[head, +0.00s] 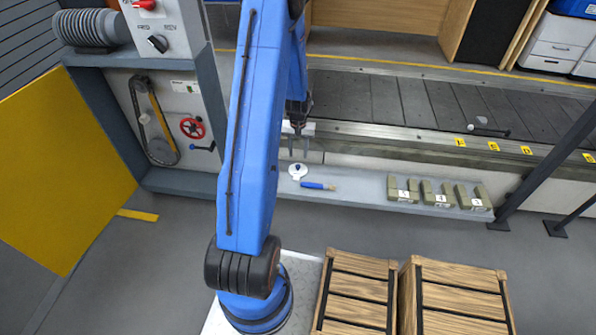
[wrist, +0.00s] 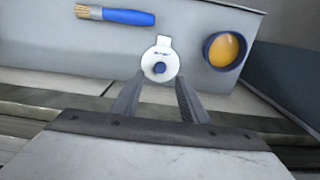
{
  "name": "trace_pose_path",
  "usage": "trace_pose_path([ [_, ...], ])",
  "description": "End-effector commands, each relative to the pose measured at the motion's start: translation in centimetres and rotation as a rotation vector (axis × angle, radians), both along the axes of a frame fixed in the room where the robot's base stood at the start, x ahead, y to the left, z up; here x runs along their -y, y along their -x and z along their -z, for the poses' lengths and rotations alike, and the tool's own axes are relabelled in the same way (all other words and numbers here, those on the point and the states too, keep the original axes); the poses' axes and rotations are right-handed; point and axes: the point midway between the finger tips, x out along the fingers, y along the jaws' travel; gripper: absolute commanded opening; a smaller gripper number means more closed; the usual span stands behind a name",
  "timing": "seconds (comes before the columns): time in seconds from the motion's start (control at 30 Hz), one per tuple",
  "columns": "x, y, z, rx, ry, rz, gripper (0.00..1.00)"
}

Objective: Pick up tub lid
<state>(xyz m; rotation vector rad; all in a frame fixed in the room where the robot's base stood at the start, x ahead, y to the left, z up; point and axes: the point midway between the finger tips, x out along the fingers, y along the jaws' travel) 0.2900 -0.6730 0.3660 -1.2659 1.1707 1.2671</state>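The tub lid, a white disc with a blue knob and a small tab, lies on the grey ledge. It shows in the head view (head: 297,173) and ahead of my fingers in the wrist view (wrist: 165,56). My gripper (head: 298,152) is above the ledge, pointing down, close over the lid. Its fingers are apart with nothing between them, and in the wrist view (wrist: 158,82) the lid shows at the gap between the fingertips. I cannot tell the exact height of the fingertips above the lid.
A blue-handled brush (head: 318,186) lies beside the lid. A round blue tub with orange contents (wrist: 226,49) stands on its other side. Several green numbered blocks (head: 438,193) sit farther right on the ledge (head: 362,188). The slat conveyor (head: 400,98) runs behind; wooden crates (head: 357,290) stand in front.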

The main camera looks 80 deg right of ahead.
Motion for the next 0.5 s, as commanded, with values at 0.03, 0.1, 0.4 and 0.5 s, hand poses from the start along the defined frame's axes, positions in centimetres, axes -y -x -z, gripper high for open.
trace_pose_path([
  [0.03, 0.0, 0.0, 0.7, 0.0, -0.002, 0.0, 0.4],
  [0.1, 0.0, 0.0, 1.5, 0.0, -0.001, 0.0, 0.4],
  [0.4, 0.0, 0.0, 2.7, 0.0, 0.0, 0.0, 0.4],
  [0.5, -0.1, 0.0, 3.6, 0.0, -0.002, 0.0, 0.4],
])
